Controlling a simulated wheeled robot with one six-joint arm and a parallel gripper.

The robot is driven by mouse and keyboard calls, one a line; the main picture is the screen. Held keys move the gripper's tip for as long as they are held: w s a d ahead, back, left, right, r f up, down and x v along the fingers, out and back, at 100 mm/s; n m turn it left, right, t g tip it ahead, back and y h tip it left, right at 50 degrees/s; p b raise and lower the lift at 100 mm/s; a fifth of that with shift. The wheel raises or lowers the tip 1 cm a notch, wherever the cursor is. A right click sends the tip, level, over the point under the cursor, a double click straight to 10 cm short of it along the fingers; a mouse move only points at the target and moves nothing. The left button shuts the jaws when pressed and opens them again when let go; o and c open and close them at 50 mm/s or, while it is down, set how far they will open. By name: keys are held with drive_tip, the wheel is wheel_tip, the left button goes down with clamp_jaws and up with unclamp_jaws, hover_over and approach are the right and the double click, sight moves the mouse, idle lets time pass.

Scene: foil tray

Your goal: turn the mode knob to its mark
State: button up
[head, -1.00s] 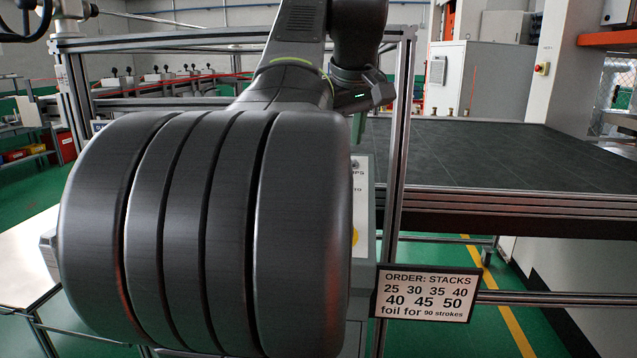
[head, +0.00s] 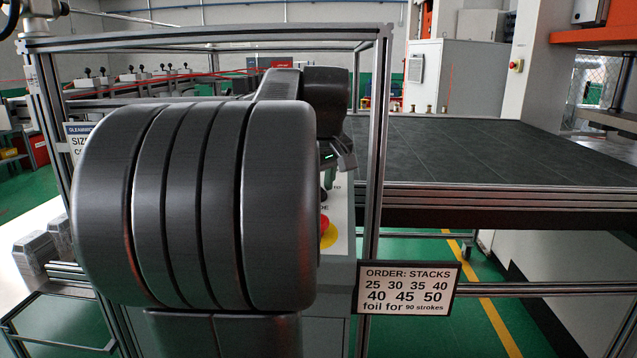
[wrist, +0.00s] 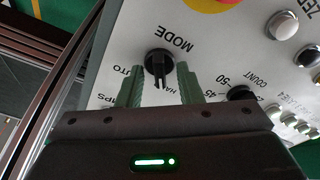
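The mode knob (wrist: 160,66) is black, with a bar that points down the picture in the wrist view. It sits on a pale panel (wrist: 108,62) below the word MODE, between the AUTO lettering on the left and partly covered lettering on the right. My gripper (wrist: 160,76) is open, with one green finger on each side of the knob. Gaps show between the fingers and the knob, and I cannot tell whether the fingertips reach its depth.
A red button on yellow (wrist: 210,4) lies above the knob in the wrist view. A count knob (wrist: 240,93) and several small pale buttons lie right. In the head view, frame posts (head: 375,150) flank the panel, an order sign (head: 408,287) hangs right, and a dark table (head: 480,150) stands behind.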

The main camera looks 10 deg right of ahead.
clamp_jaws()
drive_tip(key=shift+m, duration=0.4)
drive_tip(key=m+p, duration=0.1)
drive_tip(key=m, duration=0.1)
drive_tip(key=shift+m, duration=0.4)
drive_tip(key=m+h, duration=0.1)
drive_tip(key=m, duration=0.2)
drive_tip(key=shift+a+m+p, duration=0.1)
drive_tip(key=shift+m+p, duration=0.3)
drive_tip(key=m+h+p, duration=0.1)
drive_tip(key=m, duration=0.5)
drive_tip(key=shift+m, duration=0.4)
drive_tip(key=shift+g, duration=0.3)
unclamp_jaws()
